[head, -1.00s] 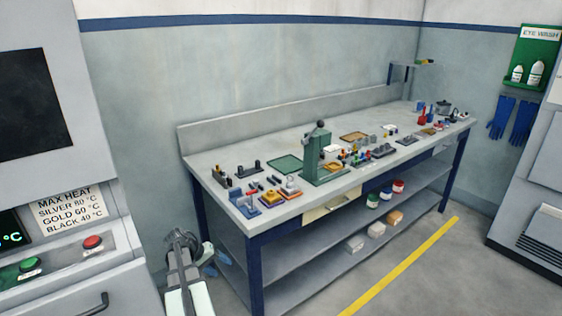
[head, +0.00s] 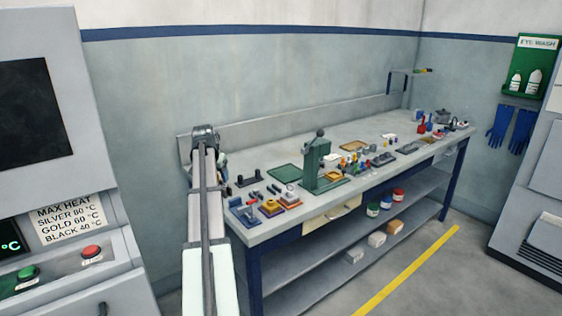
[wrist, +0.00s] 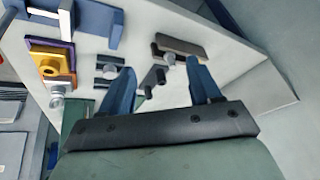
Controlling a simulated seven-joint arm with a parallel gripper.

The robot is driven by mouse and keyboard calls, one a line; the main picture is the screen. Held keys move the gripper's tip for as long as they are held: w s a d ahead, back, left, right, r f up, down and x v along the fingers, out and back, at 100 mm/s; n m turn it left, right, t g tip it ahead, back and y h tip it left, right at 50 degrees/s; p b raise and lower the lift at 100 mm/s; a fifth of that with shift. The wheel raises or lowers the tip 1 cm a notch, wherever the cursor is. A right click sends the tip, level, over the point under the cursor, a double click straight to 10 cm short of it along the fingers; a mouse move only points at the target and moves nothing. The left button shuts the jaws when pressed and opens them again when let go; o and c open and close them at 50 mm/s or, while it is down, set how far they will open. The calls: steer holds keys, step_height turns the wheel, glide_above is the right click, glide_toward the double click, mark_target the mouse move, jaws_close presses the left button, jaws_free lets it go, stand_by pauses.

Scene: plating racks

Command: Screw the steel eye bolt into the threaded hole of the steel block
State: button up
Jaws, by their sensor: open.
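My gripper (wrist: 161,66) is open and empty in the wrist view, its two blue fingers spread above the bench top. Past the fingertips are small dark parts with steel-coloured round heads: a long dark block (wrist: 180,48) near the right finger and a smaller dark piece (wrist: 153,80) between the fingers. In the head view my arm reaches up over the left end of the bench, and its own links largely hide the gripper. I cannot tell which small part is the steel eye bolt or which is the steel block with the threaded hole.
A blue bracket (wrist: 95,28) and a stacked purple and yellow fixture (wrist: 50,62) lie left in the wrist view. In the head view, a green press (head: 315,165) stands mid-bench (head: 262,235), with a green tray (head: 285,173) behind. Many small parts crowd the bench.

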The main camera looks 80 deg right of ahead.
steer(key=s+d+r+m+g+y, duration=0.1)
steer(key=s+r+m, duration=0.15)
steer(key=s, duration=0.95)
steer(key=s+d+r+m+g, duration=0.2)
steer(key=s+r, duration=0.1)
steer(key=s, duration=0.9)
steer(key=x, duration=1.3)
steer(key=shift+w+f, duration=0.2)
steer(key=shift+w, duration=0.05)
steer(key=shift+c, duration=0.3)
steer(key=c, duration=1.1)
steer(key=o, duration=1.1)
steer(key=shift+c, duration=1.2)
